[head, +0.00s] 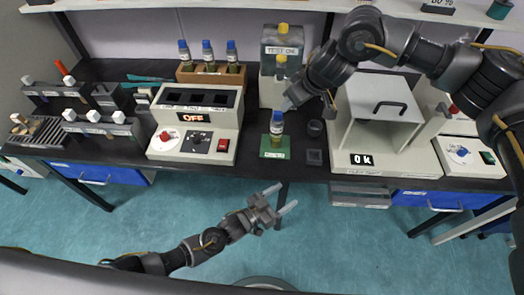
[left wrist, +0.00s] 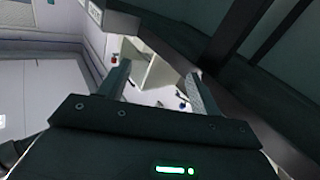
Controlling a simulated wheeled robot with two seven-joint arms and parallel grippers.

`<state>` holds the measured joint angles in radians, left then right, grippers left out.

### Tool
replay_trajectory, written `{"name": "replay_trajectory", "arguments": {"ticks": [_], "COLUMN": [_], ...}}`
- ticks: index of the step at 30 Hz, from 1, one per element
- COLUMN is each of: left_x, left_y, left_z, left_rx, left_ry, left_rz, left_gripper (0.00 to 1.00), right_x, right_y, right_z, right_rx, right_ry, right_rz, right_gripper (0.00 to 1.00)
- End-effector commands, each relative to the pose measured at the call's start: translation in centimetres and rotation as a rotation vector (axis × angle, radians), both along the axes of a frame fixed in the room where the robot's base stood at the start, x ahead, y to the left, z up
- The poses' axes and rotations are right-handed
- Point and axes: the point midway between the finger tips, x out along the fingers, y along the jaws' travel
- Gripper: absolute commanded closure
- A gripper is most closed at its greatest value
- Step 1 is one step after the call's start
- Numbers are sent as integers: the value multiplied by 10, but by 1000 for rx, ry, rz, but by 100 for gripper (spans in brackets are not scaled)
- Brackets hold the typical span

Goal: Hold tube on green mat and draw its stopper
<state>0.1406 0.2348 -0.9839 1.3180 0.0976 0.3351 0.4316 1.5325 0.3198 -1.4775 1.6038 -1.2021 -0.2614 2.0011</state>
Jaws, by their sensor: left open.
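The tube (head: 276,129) stands upright on the green mat (head: 265,153) near the front edge of the bench. It has a blue stopper (head: 278,115) on top. My right gripper (head: 287,104) reaches down from the upper right, with its tips right by the stopper. Whether its fingers touch or grip the stopper is too small to tell. My left gripper (head: 284,198) is open and empty over the floor, in front of the bench and below the mat. Its two spread fingers also show in the left wrist view (left wrist: 155,92), with nothing between them.
Left of the mat is a white heater block (head: 195,150) reading OFF. Behind is a wooden rack (head: 212,76) with several blue-capped tubes. A white cabinet (head: 400,160) reading Ok stands to the right.

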Motion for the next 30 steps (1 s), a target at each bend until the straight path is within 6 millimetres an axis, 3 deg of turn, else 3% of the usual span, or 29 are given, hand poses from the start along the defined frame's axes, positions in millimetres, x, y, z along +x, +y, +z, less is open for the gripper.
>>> {"name": "replay_trajectory", "arguments": {"ticks": [2, 5, 9, 15, 21, 30], "left_x": [-5, 21, 53, 85, 96, 111], "left_y": [-14, -6, 15, 53, 74, 69], "left_z": [24, 47, 76, 105, 115, 116], "left_rx": [-51, -27, 17, 80, 114, 115], "left_ry": [-37, -71, -103, -108, -100, -101], "left_rz": [-52, 69, 224, 410, 487, 491], "left_gripper": [36, 36, 36, 36, 36, 36], "right_x": [0, 0, 0, 0, 0, 0], "right_y": [0, 0, 0, 0, 0, 0], "right_z": [0, 0, 0, 0, 0, 0], "right_rx": [0, 0, 0, 0, 0, 0], "right_ry": [0, 0, 0, 0, 0, 0], "right_rz": [0, 0, 0, 0, 0, 0], "right_gripper": [64, 64, 64, 64, 64, 64]}}
